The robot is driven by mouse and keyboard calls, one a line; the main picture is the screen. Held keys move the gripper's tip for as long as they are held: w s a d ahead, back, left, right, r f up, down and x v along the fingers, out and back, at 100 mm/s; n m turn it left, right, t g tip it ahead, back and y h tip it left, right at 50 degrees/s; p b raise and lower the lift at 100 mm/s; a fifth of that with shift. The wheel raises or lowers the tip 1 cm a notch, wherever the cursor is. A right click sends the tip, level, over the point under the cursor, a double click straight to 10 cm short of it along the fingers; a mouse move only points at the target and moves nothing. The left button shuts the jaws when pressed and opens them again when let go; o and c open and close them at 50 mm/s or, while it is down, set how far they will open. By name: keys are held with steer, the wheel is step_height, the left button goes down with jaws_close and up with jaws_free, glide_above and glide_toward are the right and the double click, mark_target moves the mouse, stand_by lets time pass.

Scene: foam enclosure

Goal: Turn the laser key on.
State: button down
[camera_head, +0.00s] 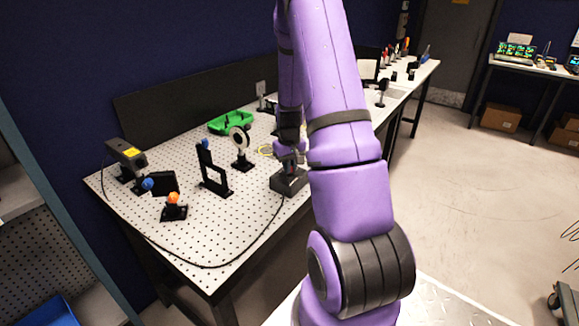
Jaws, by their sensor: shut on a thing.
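A dark grey control box (284,186) sits near the front edge of the perforated table, and a black cable runs from it. My gripper (290,164) reaches down to the top of this box, partly behind my purple arm. It is shut on the laser key, which is too small and covered to make out, so its turn angle cannot be told. The laser head (127,155), a dark body with a yellow label, stands at the left end of the table.
The cable (200,265) loops along the front edge. Open floor lies right.

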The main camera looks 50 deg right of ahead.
steer(key=m, duration=1.2)
steer(key=shift+m, duration=0.3)
stand_by(0.4)
steer(key=c, duration=1.2)
jaws_free()
step_height(320, 180, up, 11)
steer(key=shift+f, duration=0.1)
